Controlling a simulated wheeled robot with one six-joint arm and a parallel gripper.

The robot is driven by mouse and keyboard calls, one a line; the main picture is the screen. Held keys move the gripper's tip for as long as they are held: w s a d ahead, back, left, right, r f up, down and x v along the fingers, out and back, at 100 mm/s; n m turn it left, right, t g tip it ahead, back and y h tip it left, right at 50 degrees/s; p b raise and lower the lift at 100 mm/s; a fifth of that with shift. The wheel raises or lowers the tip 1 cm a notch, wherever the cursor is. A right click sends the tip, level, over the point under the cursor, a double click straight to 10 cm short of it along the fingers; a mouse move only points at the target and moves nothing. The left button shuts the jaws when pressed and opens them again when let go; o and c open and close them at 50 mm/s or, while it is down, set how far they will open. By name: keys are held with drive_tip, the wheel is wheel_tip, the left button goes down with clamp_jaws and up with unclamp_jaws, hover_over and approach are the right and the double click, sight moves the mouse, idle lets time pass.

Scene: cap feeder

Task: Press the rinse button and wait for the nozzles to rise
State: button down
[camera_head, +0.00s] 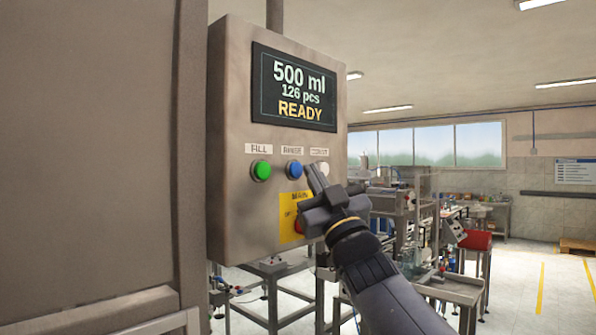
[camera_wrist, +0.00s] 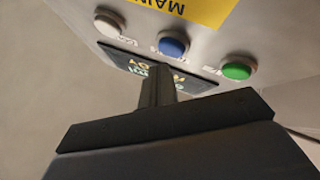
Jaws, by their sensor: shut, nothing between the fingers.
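The blue button (camera_head: 294,171) under the RINSE label is in the middle of a row on the grey control panel (camera_head: 232,110). It also shows in the wrist view (camera_wrist: 173,45), where the panel appears upside down. A green button (camera_head: 261,171) is to its left under FILL, and a white button (camera_head: 322,168) is to its right. My gripper (camera_head: 311,167) is shut and empty. Its tips appear between the blue and white buttons in the head view; in the wrist view the fingers (camera_wrist: 157,88) overlap the screen, apart from the blue button. No nozzles can be made out.
The panel's screen (camera_head: 294,88) reads 500 ml, 126 pcs, READY. A yellow MAIN plate (camera_head: 289,212) with a partly hidden red knob (camera_head: 299,226) is below the buttons, close to my gripper. Machinery (camera_head: 408,205) stands behind on the right.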

drive_tip(key=shift+w+a, duration=0.1)
drive_tip(key=shift+a, duration=0.05)
drive_tip(key=shift+w+a, duration=0.2)
idle(0.3)
drive_tip(key=shift+w+a, duration=0.25)
drive_tip(key=shift+a, duration=0.1)
idle(0.8)
drive_tip(key=shift+d, duration=0.1)
drive_tip(key=shift+s+d+b, duration=0.45)
drive_tip(key=shift+s+d, duration=0.05)
drive_tip(key=shift+d, duration=0.05)
idle(0.3)
drive_tip(key=s+d, duration=0.1)
drive_tip(key=d, duration=0.1)
drive_tip(key=s+d+b, duration=0.1)
drive_tip(key=s+d, duration=0.1)
idle(0.4)
drive_tip(key=shift+a, duration=0.1)
idle(0.4)
